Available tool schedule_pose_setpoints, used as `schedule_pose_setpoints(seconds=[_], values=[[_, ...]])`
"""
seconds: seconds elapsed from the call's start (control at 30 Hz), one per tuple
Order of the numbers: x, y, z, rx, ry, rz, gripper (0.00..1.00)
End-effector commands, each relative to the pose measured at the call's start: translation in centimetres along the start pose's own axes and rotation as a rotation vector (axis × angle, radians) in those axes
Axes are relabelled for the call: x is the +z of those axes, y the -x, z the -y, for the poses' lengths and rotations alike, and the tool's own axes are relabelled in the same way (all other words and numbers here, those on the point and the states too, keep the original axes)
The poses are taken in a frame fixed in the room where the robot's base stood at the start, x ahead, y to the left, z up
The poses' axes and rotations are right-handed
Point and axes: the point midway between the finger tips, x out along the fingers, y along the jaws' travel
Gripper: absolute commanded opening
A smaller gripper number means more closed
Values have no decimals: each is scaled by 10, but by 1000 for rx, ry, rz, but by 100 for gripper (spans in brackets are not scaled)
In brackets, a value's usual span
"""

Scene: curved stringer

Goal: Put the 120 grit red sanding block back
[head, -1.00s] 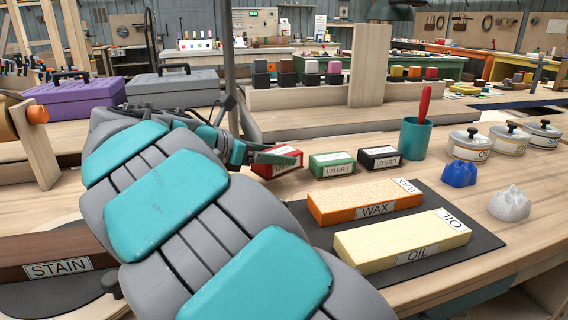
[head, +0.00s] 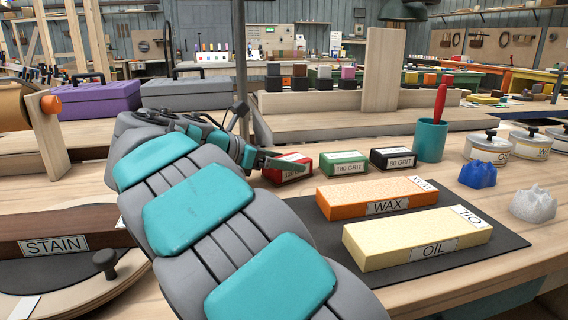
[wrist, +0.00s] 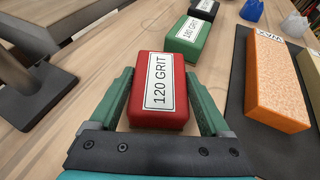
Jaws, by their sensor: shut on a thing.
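The red sanding block (wrist: 158,92) has a white label reading 120 GRIT and lies label up in the wrist view. My gripper (wrist: 162,100) has one finger along each side of it and is shut on it. In the head view the red block (head: 287,168) is at the left end of a row on the bench, partly hidden by my gripper (head: 270,165). The green 180 grit block (head: 343,163) and the black 80 grit block (head: 392,158) stand in line to its right. I cannot tell whether the red block touches the bench.
An orange WAX block (head: 375,196) and a cream OIL block (head: 415,238) lie on a dark mat (head: 505,243) in front. A teal cup (head: 431,140) with a red handle stands behind. A dark post foot (wrist: 30,100) is left of my gripper.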

Motion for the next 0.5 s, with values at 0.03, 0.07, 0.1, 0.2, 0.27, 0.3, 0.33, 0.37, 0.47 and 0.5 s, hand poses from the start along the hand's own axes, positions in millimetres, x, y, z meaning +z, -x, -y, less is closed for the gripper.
schedule_pose_setpoints(seconds=[0.03,0.07,0.1,0.2,0.27,0.3,0.33,0.37,0.47,0.5], values=[[0,0,0,0,0,1,16],[-1,0,0,0,0,1,16],[-2,0,0,0,0,0,83],[-2,-1,0,0,0,0,94],[-2,-1,0,0,0,0,100],[-2,-1,0,0,0,0,100],[-2,-1,0,0,0,0,100],[-2,-1,0,0,0,0,100],[-2,-1,0,0,0,0,100],[-2,-1,0,0,0,0,100]])
